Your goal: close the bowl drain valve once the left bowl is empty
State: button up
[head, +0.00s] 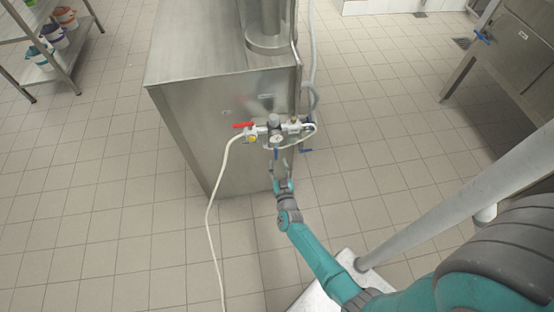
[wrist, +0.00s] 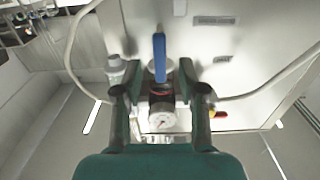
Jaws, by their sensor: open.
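My gripper (head: 279,168) is open, just in front of the valve cluster on the end of the steel machine (head: 180,130). In the wrist view the fingers of my gripper (wrist: 160,92) stand apart on either side of a blue lever (wrist: 160,57) and a round gauge (wrist: 162,121); I cannot tell whether they touch anything. The blue lever hangs down in the head view (head: 276,154). A red lever (head: 243,125) sits at the left of the cluster, and a second blue lever (head: 306,150) at the right. Neither bowl can be made out, nor which lever is the bowl drain.
A pale hose (head: 212,210) runs from the cluster down to the floor. A grey hose (head: 313,60) rises behind the machine's right edge. A steel unit with a blue lever (head: 482,38) stands at upper right. A rack with buckets (head: 40,56) is upper left. Tiled floor is free around.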

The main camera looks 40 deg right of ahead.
jog(key=shift+x, duration=1.45)
grip_shut()
jog(key=shift+w+a+r+m, duration=0.2)
jog(key=shift+a+r+m, duration=0.15)
jog(key=shift+m, duration=2.65)
jog(key=shift+w+a+r+m, duration=0.2)
jog(key=shift+r+m, duration=0.1)
jog(key=shift+m, duration=2.7)
jog(key=shift+w+a+r+m, duration=0.15)
jog(key=shift+a+r+m, duration=0.2)
jog(key=shift+m, duration=2.65)
